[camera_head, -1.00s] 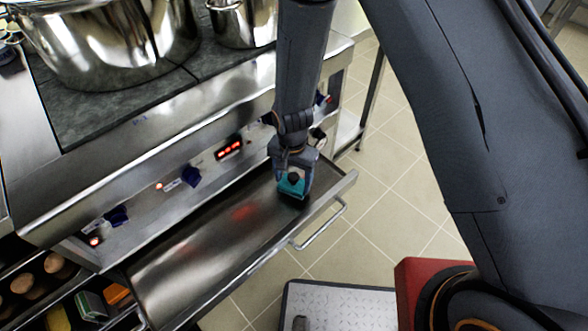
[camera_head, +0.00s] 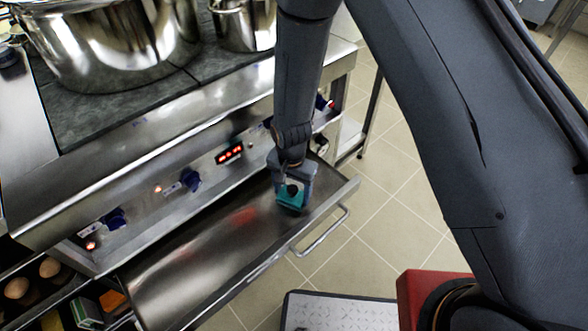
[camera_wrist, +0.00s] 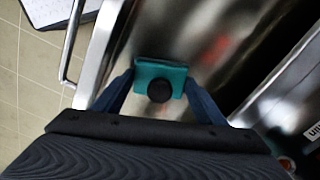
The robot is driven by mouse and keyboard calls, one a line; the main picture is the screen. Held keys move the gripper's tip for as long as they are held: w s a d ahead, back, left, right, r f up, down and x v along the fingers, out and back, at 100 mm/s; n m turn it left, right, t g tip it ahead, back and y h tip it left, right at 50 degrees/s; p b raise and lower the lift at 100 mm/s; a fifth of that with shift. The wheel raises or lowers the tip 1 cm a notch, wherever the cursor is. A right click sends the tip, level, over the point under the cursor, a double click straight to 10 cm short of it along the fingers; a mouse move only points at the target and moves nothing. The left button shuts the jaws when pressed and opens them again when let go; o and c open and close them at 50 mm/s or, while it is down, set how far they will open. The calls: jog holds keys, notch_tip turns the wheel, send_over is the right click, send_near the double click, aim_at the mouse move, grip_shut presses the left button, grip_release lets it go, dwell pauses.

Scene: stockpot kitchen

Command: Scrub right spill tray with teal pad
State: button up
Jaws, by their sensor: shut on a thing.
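The spill tray (camera_head: 190,274) is a long shiny metal drawer, pulled out below the stove's control panel. My gripper (camera_head: 291,190) is over the right end of the tray, pointing down. It is shut on the teal pad (camera_head: 291,196), which has a black round knob on top. In the wrist view the teal pad (camera_wrist: 152,71) sits between the two fingers, against or just above the tray surface (camera_wrist: 165,35); the contact itself is hidden. A reddish patch (camera_head: 243,216) shows on the tray left of the pad; I cannot tell a stain from a reflection of the red display.
The control panel has blue knobs (camera_head: 190,180) and a red display (camera_head: 230,153) close behind the tray. A bar handle (camera_head: 325,232) runs along the tray's front. Large pots (camera_head: 100,45) stand on the stove. An open drawer with eggs (camera_head: 50,267) is at lower left.

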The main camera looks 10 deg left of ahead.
jog(key=shift+w+d, duration=0.3)
jog(key=shift+d, duration=0.05)
jog(key=shift+w+d+r+p, duration=0.1)
jog(key=shift+w+r+p, duration=0.1)
jog(key=shift+r+p, duration=0.1)
notch_tip(320, 180, up, 3)
jog(key=shift+s+f+p, duration=0.15)
jog(key=shift+f+p, duration=0.05)
jog(key=shift+p, duration=0.45)
jog(key=shift+r+p, duration=0.55)
jog(key=shift+r, duration=0.2)
jog(key=shift+r+p, duration=1.35)
jog(key=shift+r, duration=0.45)
